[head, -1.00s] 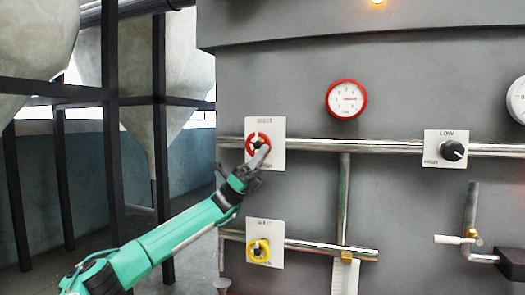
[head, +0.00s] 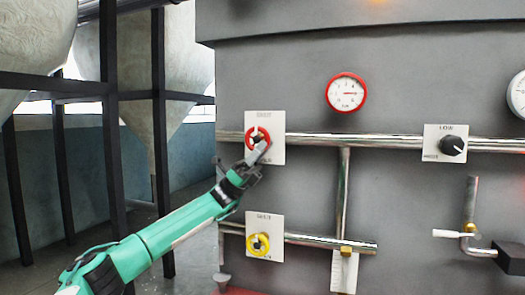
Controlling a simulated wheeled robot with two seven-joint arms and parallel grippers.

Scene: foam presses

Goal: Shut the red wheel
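The red wheel (head: 253,131) is mounted on a white label plate (head: 278,123) on the grey machine, over the upper pipe. My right gripper is not in view.
A yellow wheel (head: 258,244) sits below on its own plate. A red-rimmed gauge (head: 346,92), a black knob (head: 451,145) and a white-handled valve (head: 451,234) are to the right. Pipes run across the grey panel. Dark frame posts (head: 110,120) stand at the left.

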